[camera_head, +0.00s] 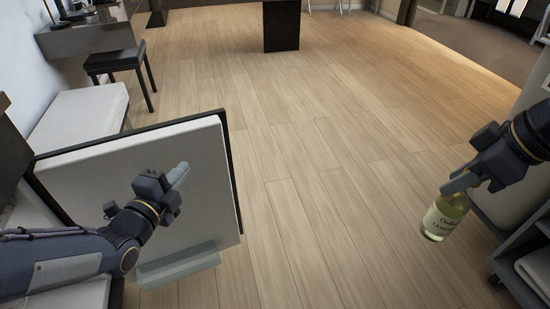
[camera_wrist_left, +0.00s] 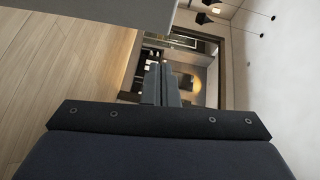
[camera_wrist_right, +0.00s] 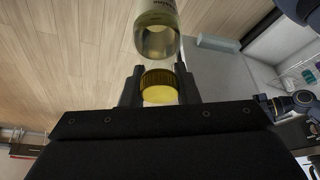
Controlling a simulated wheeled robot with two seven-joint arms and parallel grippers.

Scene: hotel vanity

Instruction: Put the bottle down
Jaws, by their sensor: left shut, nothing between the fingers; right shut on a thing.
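A bottle (camera_head: 445,215) with pale yellow-green liquid and a cream label hangs from my right gripper (camera_head: 461,184) at the right of the head view. It is nearly upright, slightly tilted, with wooden floor behind it. In the right wrist view, the fingers of the right gripper (camera_wrist_right: 158,88) close around the gold cap and neck end of the bottle (camera_wrist_right: 156,32). My left gripper (camera_head: 179,174) is shut and empty in front of a white panel at the left. Its closed fingers also show in the left wrist view (camera_wrist_left: 161,84).
The white dark-edged panel (camera_head: 90,172) stands beside my left arm, with a pale ledge (camera_head: 180,266) below. A dark-framed cart (camera_head: 512,276) with a light shelf is at the lower right, close to the bottle. A black stool (camera_head: 115,60) stands far left. The middle floor is clear.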

